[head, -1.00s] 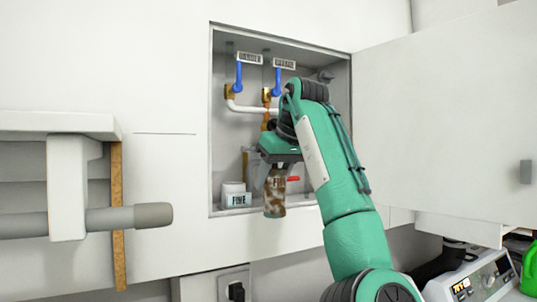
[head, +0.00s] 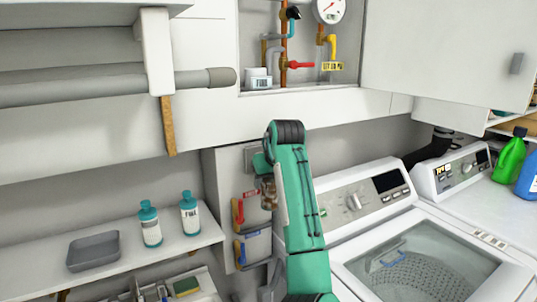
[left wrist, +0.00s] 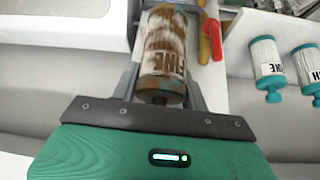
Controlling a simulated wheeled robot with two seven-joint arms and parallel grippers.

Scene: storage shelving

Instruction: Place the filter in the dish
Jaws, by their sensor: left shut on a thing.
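My left gripper (head: 264,172) is shut on a used filter (head: 269,194), a brown-stained cylinder. The left wrist view shows this filter (left wrist: 165,45) between the fingers, with part of a dark label. My arm partly hides the grip in the head view. The dish (head: 93,251) is a shallow grey tray, empty, on the white shelf at lower left, left of and apart from the gripper. Two clean filters with teal caps, a left one (head: 150,224) and a right one (head: 190,213), stand on that shelf. My right gripper is not in view.
A wall cabinet with pipes and a gauge (head: 329,10) is above. A washing machine (head: 362,200) stands right of my arm. The white shelf (head: 120,275) has bare room around the dish.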

